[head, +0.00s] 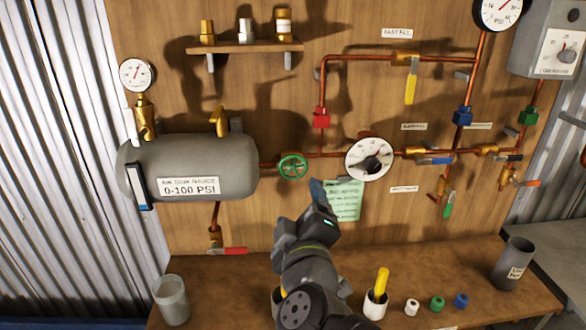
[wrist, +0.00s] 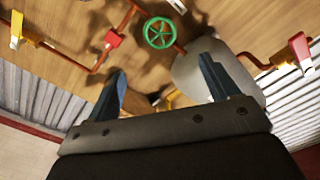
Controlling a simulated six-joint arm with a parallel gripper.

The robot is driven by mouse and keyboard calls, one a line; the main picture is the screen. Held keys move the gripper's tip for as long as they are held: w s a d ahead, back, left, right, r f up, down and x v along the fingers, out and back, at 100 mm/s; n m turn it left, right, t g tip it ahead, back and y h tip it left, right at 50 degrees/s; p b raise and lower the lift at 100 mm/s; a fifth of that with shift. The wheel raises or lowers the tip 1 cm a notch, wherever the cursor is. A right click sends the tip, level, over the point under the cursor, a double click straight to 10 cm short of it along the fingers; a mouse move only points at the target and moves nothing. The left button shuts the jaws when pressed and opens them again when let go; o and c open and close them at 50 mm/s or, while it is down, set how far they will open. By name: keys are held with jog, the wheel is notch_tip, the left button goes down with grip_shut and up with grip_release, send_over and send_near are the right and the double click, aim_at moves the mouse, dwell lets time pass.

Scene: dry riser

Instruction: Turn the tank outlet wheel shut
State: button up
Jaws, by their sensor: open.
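The green outlet wheel (head: 292,167) sits on the copper pipe just right of the grey tank (head: 190,165), which is labelled 0-100 PSI. My gripper (head: 318,190) is below and a little right of the wheel in the head view, apart from it. In the wrist view the wheel (wrist: 159,33) shows whole, beyond the gap between the two blue fingertips of my gripper (wrist: 163,66). The fingers are spread and nothing is between them. The grey tank (wrist: 185,75) shows partly behind the right finger there.
A round white gauge (head: 369,159) is on the pipe right of the wheel, and a green paper (head: 345,201) hangs below it. A red block (head: 321,117) is on the riser pipe above. The bench (head: 235,290) below holds cups and small coloured caps.

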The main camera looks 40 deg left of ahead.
aim_at(293, 168)
jog(key=x, duration=1.5)
jog(key=shift+f, duration=0.1)
jog(key=c, duration=1)
